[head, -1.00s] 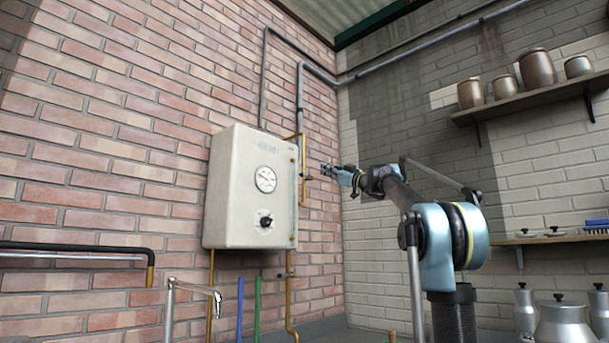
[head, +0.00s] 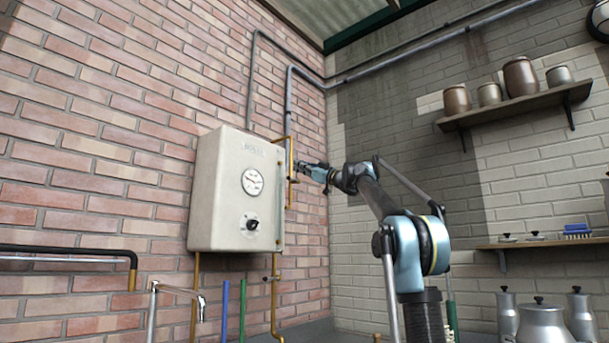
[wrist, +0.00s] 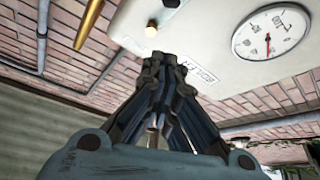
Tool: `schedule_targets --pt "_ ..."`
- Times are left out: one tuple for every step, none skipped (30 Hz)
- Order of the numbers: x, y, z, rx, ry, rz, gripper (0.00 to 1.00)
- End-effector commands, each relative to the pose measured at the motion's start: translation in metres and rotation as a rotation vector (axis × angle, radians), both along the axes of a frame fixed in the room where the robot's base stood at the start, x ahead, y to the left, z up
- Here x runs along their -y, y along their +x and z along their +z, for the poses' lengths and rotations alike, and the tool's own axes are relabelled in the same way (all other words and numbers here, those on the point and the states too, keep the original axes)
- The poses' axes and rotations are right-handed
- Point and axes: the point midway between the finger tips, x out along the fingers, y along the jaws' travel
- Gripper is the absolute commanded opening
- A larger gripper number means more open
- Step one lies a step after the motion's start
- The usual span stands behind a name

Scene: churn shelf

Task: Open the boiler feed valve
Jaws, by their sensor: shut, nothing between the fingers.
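The cream boiler (head: 217,205) hangs on the brick wall, with a round gauge (head: 252,182) and a black knob (head: 252,224) on its front. A brass pipe (head: 291,160) runs beside its upper right edge; a small valve fitting on this pipe is partly hidden by my gripper. A second small valve (head: 272,278) sits on the brass pipe below the boiler. I cannot tell which is the feed valve. My gripper (head: 298,166) is at the upper brass pipe; contact is unclear.
Grey pipes (head: 288,95) run up the corner. A shelf with pots (head: 520,105) and a lower shelf (head: 550,242) are on the right wall. Metal churns (head: 541,322) stand at lower right. A tap (head: 180,292) and dark pipe (head: 65,249) are at lower left.

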Motion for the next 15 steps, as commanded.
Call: schedule_targets --pt "-0.008 0.003 0.003 -0.001 0.0 0.003 0.0" --pt "-0.011 0.005 0.005 -0.001 0.0 0.003 0.0" --pt "-0.016 0.007 0.008 -0.001 0.0 0.003 0.0" --pt "-0.019 0.009 0.009 0.0 0.0 0.002 0.0" --pt "-0.023 0.01 0.01 -0.001 -0.001 0.002 0.0" --pt "-0.026 0.012 0.012 0.0 -0.001 0.002 0.0" --pt "-0.028 0.013 0.014 0.0 -0.001 0.001 0.0" --pt "-0.031 0.014 0.015 0.0 -0.001 0.002 0.0" --pt "-0.034 0.016 0.017 0.001 0.0 0.002 0.0" --pt "-0.037 0.017 0.018 0.0 0.0 0.002 0.0" --pt "-0.039 0.018 0.019 0.0 0.0 0.002 0.0" --pt "-0.042 0.019 0.02 -0.001 0.0 0.001 0.0" --pt "-0.044 0.02 0.021 -0.001 0.0 0.001 0.0" --pt "-0.044 0.022 0.02 -0.001 0.0 0.0 0.0" --pt "-0.042 0.024 0.015 -0.001 0.0 -0.001 0.0"
